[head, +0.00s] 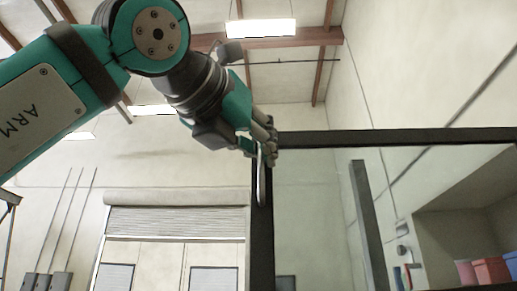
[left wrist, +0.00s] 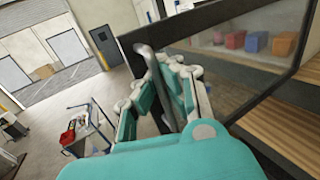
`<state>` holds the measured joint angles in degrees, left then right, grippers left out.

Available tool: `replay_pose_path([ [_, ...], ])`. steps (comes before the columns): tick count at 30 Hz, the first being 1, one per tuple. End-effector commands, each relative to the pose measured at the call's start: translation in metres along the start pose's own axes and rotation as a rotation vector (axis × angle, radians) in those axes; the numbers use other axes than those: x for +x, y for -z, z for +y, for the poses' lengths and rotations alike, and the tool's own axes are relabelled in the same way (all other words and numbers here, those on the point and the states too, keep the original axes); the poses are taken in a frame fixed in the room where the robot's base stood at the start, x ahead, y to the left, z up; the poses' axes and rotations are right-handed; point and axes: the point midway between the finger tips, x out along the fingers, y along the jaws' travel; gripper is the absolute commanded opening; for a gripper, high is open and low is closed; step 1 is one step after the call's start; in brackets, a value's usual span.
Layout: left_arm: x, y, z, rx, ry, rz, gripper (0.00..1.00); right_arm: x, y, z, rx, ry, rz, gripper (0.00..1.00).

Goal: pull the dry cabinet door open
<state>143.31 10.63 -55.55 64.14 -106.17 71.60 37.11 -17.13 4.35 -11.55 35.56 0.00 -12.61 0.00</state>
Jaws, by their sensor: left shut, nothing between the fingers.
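The dry cabinet door (head: 262,235) shows in the head view as a dark frame around a clear pane. Its pale curved handle (head: 262,185) is on the left upright. In the left wrist view the door frame (left wrist: 215,22) runs across the top, with the metal handle (left wrist: 146,58) near its left end. My left gripper (head: 268,137) is at the handle's upper end in the head view. Its fingers (left wrist: 160,95) are shut with nothing between them, close beside the handle; contact is unclear. How far the door stands from the cabinet is hard to tell. My right gripper is out of view.
Coloured bins (head: 491,270) sit inside the cabinet at the right, behind the pane. Another dark upright (head: 369,220) shows through the door. In the left wrist view, wooden shelves (left wrist: 285,148) are at the right, a cart (left wrist: 88,128) stands lower left, and open floor lies beyond.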

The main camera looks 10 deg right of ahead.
Motion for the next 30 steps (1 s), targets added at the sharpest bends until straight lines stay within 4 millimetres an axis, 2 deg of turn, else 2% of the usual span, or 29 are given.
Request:
replay_pose_path([
  [4,-0.001,-0.002,0.001,-0.002,0.0,-0.006,0.01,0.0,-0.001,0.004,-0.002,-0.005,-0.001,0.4],
  [9,-0.001,-0.001,0.001,-0.002,-0.001,-0.003,0.23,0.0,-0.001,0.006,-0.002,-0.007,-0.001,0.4],
  [12,-0.001,-0.001,0.001,-0.001,-0.001,-0.002,0.33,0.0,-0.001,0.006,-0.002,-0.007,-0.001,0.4],
  [22,-0.006,-0.001,0.001,0.0,-0.001,-0.002,0.33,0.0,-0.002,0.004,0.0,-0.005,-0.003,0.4],
  [26,-0.026,-0.001,0.001,-0.001,-0.001,-0.004,0.33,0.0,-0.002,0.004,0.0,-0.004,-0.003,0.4],
  [30,-0.057,-0.001,0.001,0.0,-0.002,-0.004,0.33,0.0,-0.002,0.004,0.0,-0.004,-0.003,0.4],
])
